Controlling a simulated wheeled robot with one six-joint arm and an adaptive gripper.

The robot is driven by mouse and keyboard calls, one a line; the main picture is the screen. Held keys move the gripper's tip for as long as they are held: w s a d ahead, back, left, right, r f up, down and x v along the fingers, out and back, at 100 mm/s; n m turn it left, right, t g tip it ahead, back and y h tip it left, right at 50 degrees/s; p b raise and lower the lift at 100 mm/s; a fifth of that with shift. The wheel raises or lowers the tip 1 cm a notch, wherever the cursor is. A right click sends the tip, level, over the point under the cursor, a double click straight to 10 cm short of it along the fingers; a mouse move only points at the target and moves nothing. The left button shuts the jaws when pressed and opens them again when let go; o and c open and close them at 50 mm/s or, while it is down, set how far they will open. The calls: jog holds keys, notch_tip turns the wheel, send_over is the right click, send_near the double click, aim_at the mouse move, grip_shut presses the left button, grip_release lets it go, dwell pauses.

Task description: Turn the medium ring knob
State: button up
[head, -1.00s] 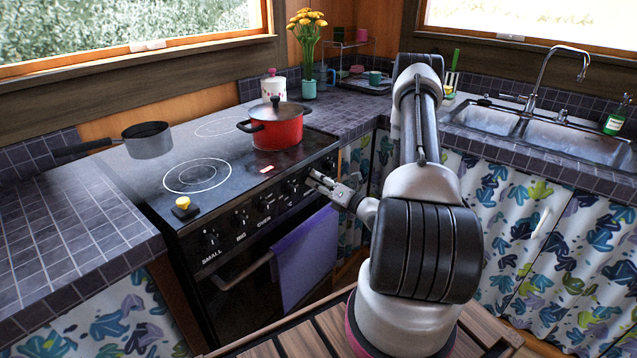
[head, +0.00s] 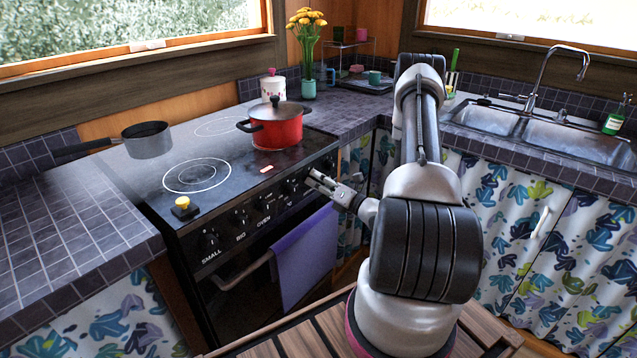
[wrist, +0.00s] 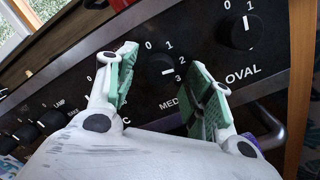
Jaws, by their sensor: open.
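The medium ring knob (wrist: 161,63) is a dark round knob on the black stove front, above the partly hidden label starting "MED". In the wrist view it shows between my gripper's fingers, with a short white mark near its lower right, toward the 3. My gripper (wrist: 164,60) is open, with one green-padded finger on each side of the knob in the picture. I cannot tell whether they touch it. In the head view my gripper (head: 314,180) is at the right part of the stove's knob row, and its fingers hide some of the panel.
The OVAL knob (wrist: 240,31) is close to the right finger. The stove top (head: 235,165) holds a red lidded pot (head: 276,128), a grey saucepan (head: 148,141) and a yellow-topped timer-like object (head: 184,206). A purple towel (head: 304,255) hangs on the oven handle below.

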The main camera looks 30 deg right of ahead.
jog(key=v, duration=1.1)
jog(key=shift+s, duration=0.25)
jog(key=shift+d, duration=0.1)
